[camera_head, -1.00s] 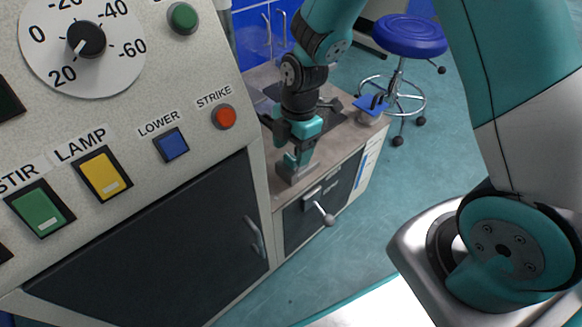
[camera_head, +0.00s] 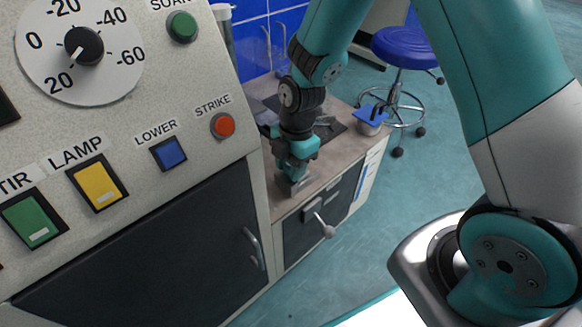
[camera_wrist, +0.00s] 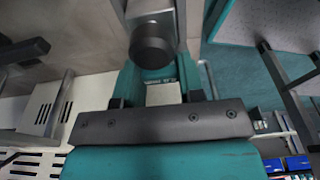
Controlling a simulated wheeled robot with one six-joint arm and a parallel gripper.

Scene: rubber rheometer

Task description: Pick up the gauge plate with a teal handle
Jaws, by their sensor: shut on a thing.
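My gripper (camera_head: 296,166) points down at the bench's front edge, just above a small grey block (camera_head: 290,187). It is shut on the gauge plate's handle, which its fingers mostly hide in the head view. The plate itself cannot be made out clearly; its lower part seems to be at the grey block. In the wrist view, teal and dark gripper parts (camera_wrist: 160,122) fill the lower middle, and a dark round knob (camera_wrist: 152,45) lies ahead. Whether the plate is clear of the block cannot be told.
The instrument panel (camera_head: 120,130) with buttons and dial stands close on the left. A ball-ended lever (camera_head: 326,230) sticks out from the bench front. A blue-topped pot (camera_head: 371,118) stands at the bench's right end, with a blue stool (camera_head: 408,45) beyond.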

